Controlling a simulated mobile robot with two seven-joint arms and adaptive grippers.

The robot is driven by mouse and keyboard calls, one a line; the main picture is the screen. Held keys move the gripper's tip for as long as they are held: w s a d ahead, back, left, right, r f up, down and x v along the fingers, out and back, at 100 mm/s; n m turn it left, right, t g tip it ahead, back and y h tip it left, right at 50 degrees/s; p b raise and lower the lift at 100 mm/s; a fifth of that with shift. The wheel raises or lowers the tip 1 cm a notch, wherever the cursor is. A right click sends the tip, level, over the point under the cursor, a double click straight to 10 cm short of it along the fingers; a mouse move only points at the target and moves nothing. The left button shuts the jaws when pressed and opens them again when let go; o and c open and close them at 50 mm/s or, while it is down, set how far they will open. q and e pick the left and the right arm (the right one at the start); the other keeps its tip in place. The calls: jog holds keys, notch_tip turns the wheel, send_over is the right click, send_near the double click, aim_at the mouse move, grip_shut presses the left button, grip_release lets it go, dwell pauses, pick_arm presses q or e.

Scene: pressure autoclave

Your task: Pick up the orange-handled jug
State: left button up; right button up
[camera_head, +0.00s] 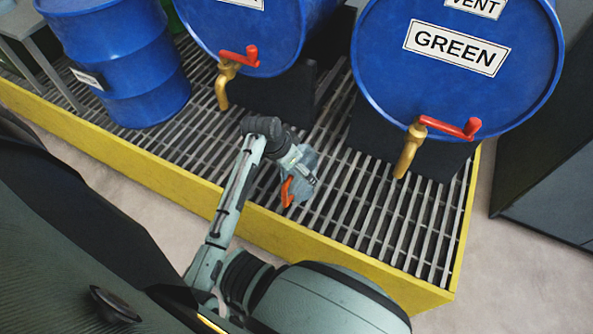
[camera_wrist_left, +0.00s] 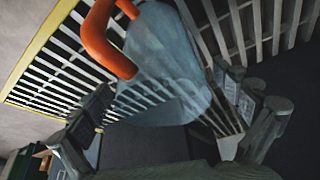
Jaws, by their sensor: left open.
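The jug (camera_head: 307,160) is a translucent grey-blue vessel with an orange handle (camera_head: 287,193), on or just above the metal grating. In the left wrist view the jug (camera_wrist_left: 165,55) fills the upper middle, with its orange handle (camera_wrist_left: 97,35) at upper left. My left gripper (camera_head: 298,166) is at the jug in the head view and partly covers it. In the left wrist view my left gripper (camera_wrist_left: 165,88) is open, with one finger on each side of the jug's body. I cannot tell whether the fingers touch it. My right gripper is not in view.
A blue drum labelled GREEN (camera_head: 450,85) and another blue drum (camera_head: 255,30) lie behind, with red-handled brass taps (camera_head: 409,150) jutting forward. An upright blue drum (camera_head: 125,60) stands at left. The grating (camera_head: 385,215) has a yellow edge (camera_head: 150,165) and is clear at right.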

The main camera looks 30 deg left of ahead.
pick_arm(q)
jog(key=shift+x, duration=1.1)
jog(key=c, duration=1.3)
jog(key=shift+r, duration=0.1)
